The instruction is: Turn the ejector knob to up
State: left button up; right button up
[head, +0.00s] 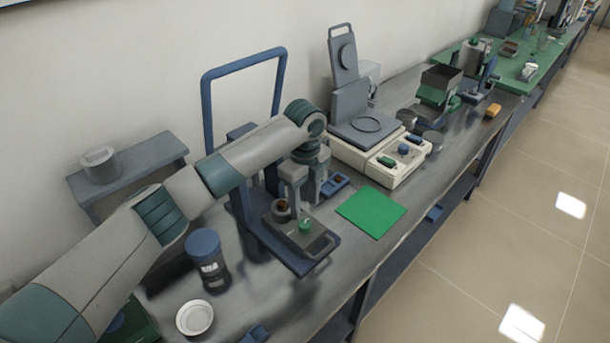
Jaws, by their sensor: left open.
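A blue-framed press (207,110) stands on the bench at centre left, with a grey plate (318,243) at its base. A small green knob (305,226) sits on that plate and is probably the ejector knob; which way it is turned is too small to tell. My left gripper (303,204) points down just above and behind the green knob, inside the press frame. Its jaws are open, and a dark round part (281,207) shows by the left finger. Whether a finger touches anything is unclear. My left arm hides part of the press. My right gripper is out of view.
A green mat (371,213) lies flat right of the press. A beige instrument (390,172) with a raised grey lid stands behind it. A blue-lidded jar (206,258) and a white dish (194,317) stand in front left. A grey stand (130,168) is at the wall.

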pick_arm(q)
notch_tip(320, 180, up, 10)
jog(key=b, duration=0.2)
jog(key=shift+r, duration=0.15)
jog(key=shift+d, duration=0.1)
dwell(0.4)
